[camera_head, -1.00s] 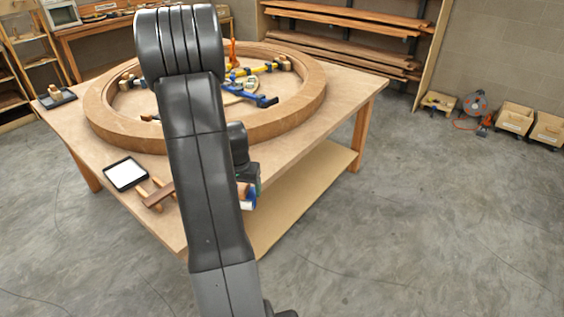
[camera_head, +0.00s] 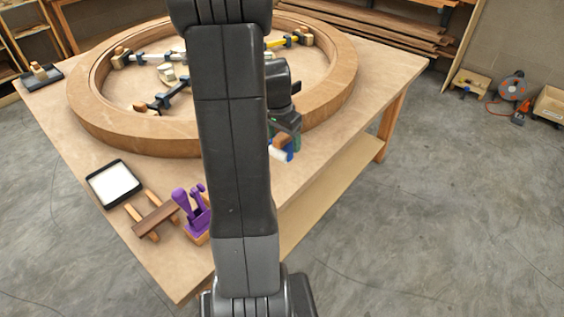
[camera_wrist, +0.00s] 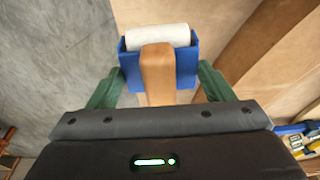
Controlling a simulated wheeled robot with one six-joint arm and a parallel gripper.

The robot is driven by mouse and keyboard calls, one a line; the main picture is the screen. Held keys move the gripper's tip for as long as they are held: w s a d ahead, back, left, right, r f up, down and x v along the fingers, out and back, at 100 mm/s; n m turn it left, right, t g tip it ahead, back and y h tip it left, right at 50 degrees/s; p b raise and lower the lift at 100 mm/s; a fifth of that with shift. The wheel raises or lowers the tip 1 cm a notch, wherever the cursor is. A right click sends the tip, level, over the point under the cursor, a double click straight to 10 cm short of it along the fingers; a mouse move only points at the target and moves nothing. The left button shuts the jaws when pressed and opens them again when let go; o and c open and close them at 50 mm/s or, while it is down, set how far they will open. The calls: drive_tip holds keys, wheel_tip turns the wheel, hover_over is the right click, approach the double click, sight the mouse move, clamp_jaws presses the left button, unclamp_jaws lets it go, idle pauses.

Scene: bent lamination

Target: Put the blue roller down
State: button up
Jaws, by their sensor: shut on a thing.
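The blue roller (camera_wrist: 187,66) has a blue frame, a white roll and a wooden handle. In the wrist view it sits between the green fingers of my gripper (camera_wrist: 155,88), which is shut on it. In the head view the roller (camera_head: 281,154) shows as a small blue and white piece under my gripper (camera_head: 288,138), beside my arm and near the table's right edge. In the wrist view the table edge and the grey floor lie below the roller. I cannot tell whether the roller touches the table.
The wooden table (camera_head: 385,75) bears a large wooden ring (camera_head: 150,140) with clamps inside. At the near left are a black tray with a white pad (camera_head: 114,183), a brown piece on two sticks (camera_head: 153,217) and a purple tool (camera_head: 193,210). The table's right edge strip is bare.

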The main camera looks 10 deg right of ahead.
wheel_tip(320, 180, down, 9)
drive_tip(key=shift+r, duration=0.2)
idle(0.3)
drive_tip(key=shift+s+f+b, duration=0.2)
drive_tip(key=shift+f+b, duration=0.35)
drive_tip(key=shift+f, duration=0.15)
drive_tip(key=shift+c, duration=0.9)
drive_tip(key=o, duration=1.3)
drive_tip(key=shift+w, duration=0.15)
drive_tip(key=shift+r, duration=0.1)
